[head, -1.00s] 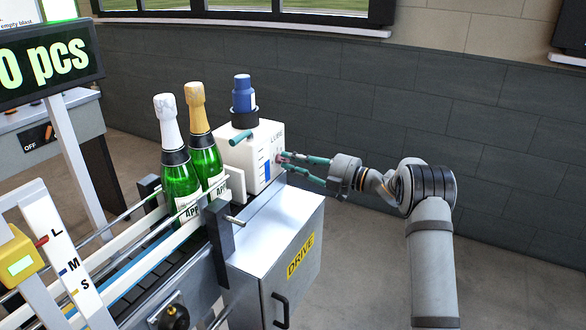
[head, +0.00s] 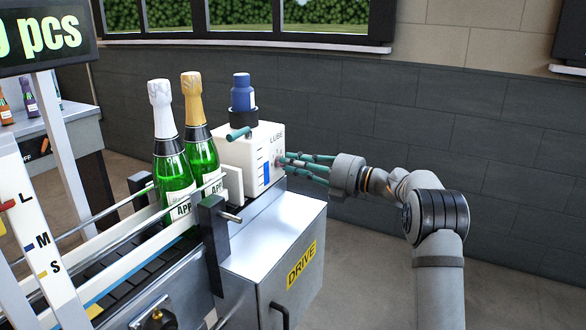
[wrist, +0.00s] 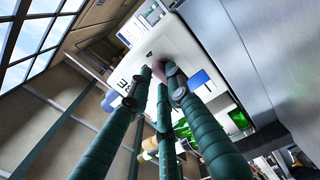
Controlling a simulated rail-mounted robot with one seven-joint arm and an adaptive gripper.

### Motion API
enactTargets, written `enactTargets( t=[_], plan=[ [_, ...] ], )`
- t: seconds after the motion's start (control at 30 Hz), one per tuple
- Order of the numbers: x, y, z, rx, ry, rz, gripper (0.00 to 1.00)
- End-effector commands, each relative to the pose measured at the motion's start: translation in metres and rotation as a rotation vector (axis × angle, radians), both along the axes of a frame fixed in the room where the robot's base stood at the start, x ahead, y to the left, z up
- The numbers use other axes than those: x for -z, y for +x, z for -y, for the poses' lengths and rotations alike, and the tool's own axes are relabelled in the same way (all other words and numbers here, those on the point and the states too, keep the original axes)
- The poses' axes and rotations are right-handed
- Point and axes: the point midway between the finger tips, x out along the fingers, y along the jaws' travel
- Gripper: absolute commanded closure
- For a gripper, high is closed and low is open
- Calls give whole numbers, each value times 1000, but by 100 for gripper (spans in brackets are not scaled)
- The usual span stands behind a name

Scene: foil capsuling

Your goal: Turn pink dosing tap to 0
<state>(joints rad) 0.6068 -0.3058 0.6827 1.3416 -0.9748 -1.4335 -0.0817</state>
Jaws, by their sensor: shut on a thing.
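The pink dosing tap (wrist: 159,71) is on the face of the white LUBE box (head: 262,150). Only a small part of it shows between my fingers, and its pointer setting is hidden. My gripper (head: 284,162) reaches the box from the right in the head view, its green fingers at the tap. In the wrist view my gripper (wrist: 160,82) has its fingers closed around the tap, fingertips close to the box face. Any scale marks around the tap are too small or covered to read.
A blue bottle (head: 243,92) stands on the box. Two green bottles (head: 174,165) stand on the conveyor (head: 128,268) to the left. The DRIVE cabinet (head: 262,262) lies below the box. The space right of the box, before the grey wall (head: 430,130), is free apart from my arm.

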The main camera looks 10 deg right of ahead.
Motion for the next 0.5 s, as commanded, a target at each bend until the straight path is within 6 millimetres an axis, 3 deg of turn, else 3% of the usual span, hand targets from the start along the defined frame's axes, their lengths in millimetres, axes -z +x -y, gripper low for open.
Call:
enactTargets(
  t=[0.43,0.47,0.5],
  plan=[
    [0,0,0,0,-9,8,100],
    [0,0,0,0,-9,8,80],
    [0,0,0,0,-8,8,78]
  ],
)
